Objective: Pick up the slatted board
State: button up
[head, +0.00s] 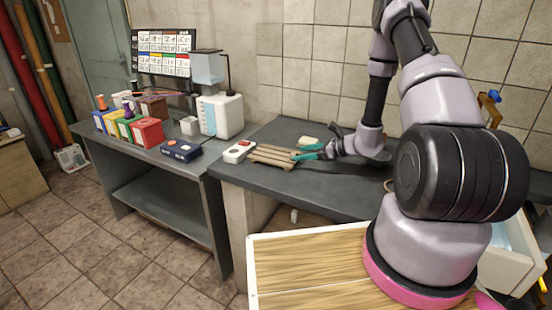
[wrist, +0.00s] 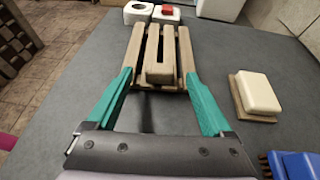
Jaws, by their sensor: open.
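The slatted board (head: 274,156) is a small brown wooden board of parallel slats lying on the dark grey ledge. In the wrist view the slatted board (wrist: 183,51) lies straight ahead, its near end between my teal fingers. My gripper (head: 310,152) is open, low over the ledge at the right end of the board. In the wrist view my gripper (wrist: 158,82) has one finger on each side of the board's near end, and nothing is clamped. I cannot tell whether either finger touches the wood.
A white box with a red button (head: 238,152) stands just beyond the board. A cream block on a brown base (wrist: 257,94) lies right of my gripper, with a blue object (wrist: 295,164) nearer. Coloured boxes (head: 147,132) and a white machine (head: 221,115) stand on the left bench.

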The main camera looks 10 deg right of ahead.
jog(key=shift+x, duration=1.2)
grip_shut()
